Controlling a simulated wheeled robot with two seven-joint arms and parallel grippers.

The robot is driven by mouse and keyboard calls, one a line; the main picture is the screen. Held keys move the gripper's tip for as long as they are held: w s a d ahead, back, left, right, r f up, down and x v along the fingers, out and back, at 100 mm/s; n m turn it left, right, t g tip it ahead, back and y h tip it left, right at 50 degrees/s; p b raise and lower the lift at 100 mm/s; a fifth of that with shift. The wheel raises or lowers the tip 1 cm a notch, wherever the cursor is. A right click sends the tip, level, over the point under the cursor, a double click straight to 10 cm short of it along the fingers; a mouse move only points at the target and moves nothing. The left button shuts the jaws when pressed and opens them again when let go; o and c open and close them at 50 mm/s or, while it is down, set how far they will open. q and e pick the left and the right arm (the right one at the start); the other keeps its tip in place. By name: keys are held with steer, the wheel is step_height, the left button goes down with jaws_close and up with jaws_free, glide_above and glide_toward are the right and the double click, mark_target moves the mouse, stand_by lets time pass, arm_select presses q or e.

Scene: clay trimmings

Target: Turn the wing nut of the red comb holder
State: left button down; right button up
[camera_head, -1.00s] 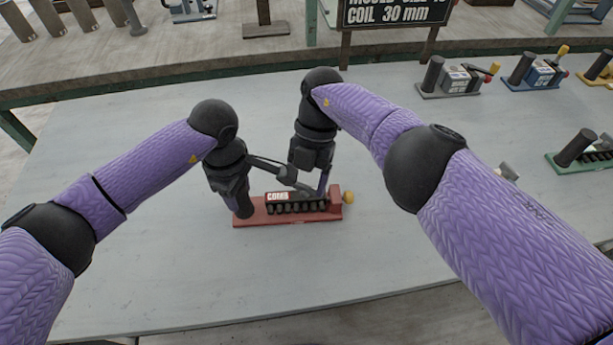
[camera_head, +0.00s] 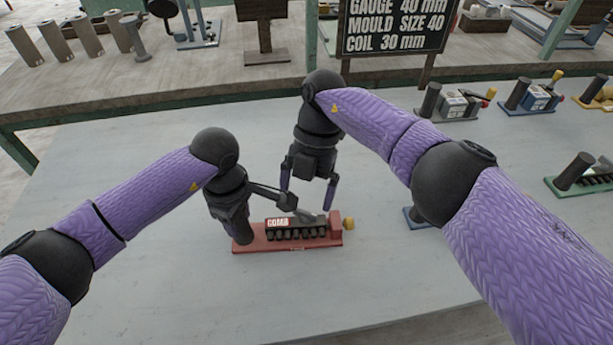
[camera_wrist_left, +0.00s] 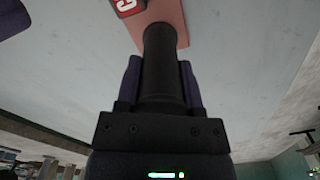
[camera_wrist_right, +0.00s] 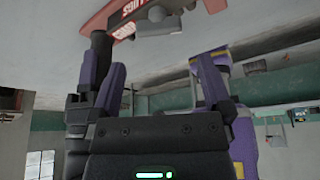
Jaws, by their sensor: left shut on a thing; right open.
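My left gripper (camera_head: 242,228) is shut on the black upright post (camera_wrist_left: 163,65) at the holder's left end. My right gripper (camera_head: 308,193) is open and empty, above and behind the winged piece, apart from it.
Similar holders stand at the right, including a blue one (camera_head: 533,96) and a green one (camera_head: 590,183). A blue base (camera_head: 416,217) is partly hidden by my right arm. A sign (camera_head: 395,28) stands at the back. The table in front is clear.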

mark_target(304, 211)
step_height(304, 211, up, 6)
steer(key=shift+f, duration=0.1)
steer(key=shift+s+f, duration=0.1)
steer(key=shift+f, duration=0.3)
steer(key=c, duration=0.3)
steer(key=f+m+y, duration=0.1)
steer(key=s+f+m+y, duration=0.1)
steer(key=m, duration=0.1)
steer(key=f+m+t+y, duration=0.1)
steer(key=m, duration=0.1)
steer(key=shift+s+d+f, duration=0.1)
steer(key=shift+s+f, duration=0.15)
steer(key=shift+s, duration=0.05)
steer(key=c, duration=0.4)
steer(key=s+d+r+m+t+y, duration=0.25)
steer(key=d+m+t, duration=0.45)
steer(key=m, duration=0.6)
steer(key=shift+y, duration=0.25)
steer(key=x, duration=1.1)
steer(key=shift+a+f, duration=0.2)
steer(key=shift+f, duration=0.2)
steer(key=shift+c, duration=0.3)
jaws_close()
